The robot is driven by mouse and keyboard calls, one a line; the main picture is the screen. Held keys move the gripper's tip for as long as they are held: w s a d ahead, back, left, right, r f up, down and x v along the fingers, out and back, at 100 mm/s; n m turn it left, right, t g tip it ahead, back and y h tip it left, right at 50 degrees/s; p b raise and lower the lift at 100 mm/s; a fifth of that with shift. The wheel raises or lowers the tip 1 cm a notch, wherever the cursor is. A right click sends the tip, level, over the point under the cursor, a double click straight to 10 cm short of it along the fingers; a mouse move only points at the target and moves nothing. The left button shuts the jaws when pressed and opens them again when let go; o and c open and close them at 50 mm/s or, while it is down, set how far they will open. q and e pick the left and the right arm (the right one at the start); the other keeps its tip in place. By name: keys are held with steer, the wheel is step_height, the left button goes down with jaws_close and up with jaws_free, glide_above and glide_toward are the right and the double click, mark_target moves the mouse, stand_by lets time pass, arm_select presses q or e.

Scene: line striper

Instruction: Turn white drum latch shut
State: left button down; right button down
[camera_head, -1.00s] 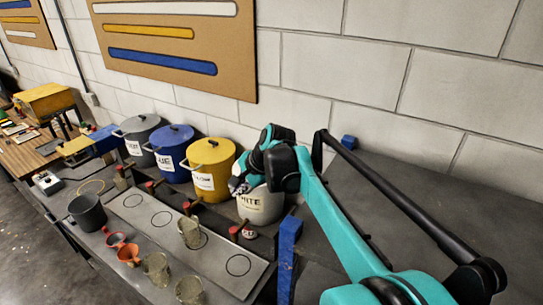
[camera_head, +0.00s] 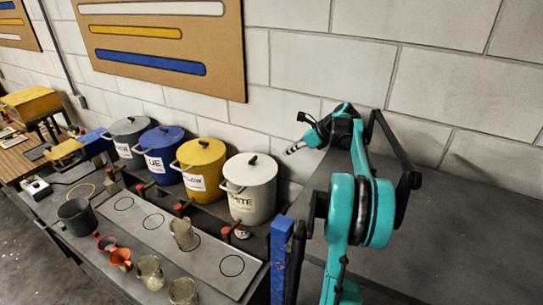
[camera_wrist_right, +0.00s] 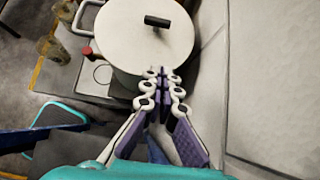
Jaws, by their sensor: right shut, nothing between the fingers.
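The white drum (camera_head: 248,191) stands upright at the right end of the drum row, with its label facing front. A short black bar (camera_head: 252,160) sits on its lid; it also shows in the wrist view (camera_wrist_right: 158,21), and I cannot tell whether it is the latch or whether it is shut. My right gripper (camera_head: 291,150) is raised to the right of the drum, apart from it. In the wrist view its fingers (camera_wrist_right: 161,75) are together and empty, in front of the drum's near side. My left gripper is not in view.
Yellow (camera_head: 203,169), blue (camera_head: 161,154) and grey (camera_head: 127,138) drums stand left of the white one. Red-topped taps and several cups line the tray (camera_head: 160,225) in front. A blue post (camera_head: 281,258) stands front right. The dark surface at right is clear.

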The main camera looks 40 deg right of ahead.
steer(key=p, duration=0.1)
glide_toward(263, 166)
steer(key=x, duration=0.4)
steer(key=shift+w+f, duration=0.2)
steer(key=shift+w, duration=0.05)
steer(key=shift+w+a+p, duration=0.3)
steer(key=shift+w+p, duration=0.05)
steer(key=shift+w, duration=0.55)
steer(key=shift+w+a+p, duration=0.25)
steer(key=shift+w+p, duration=0.05)
steer(key=shift+w, duration=0.65)
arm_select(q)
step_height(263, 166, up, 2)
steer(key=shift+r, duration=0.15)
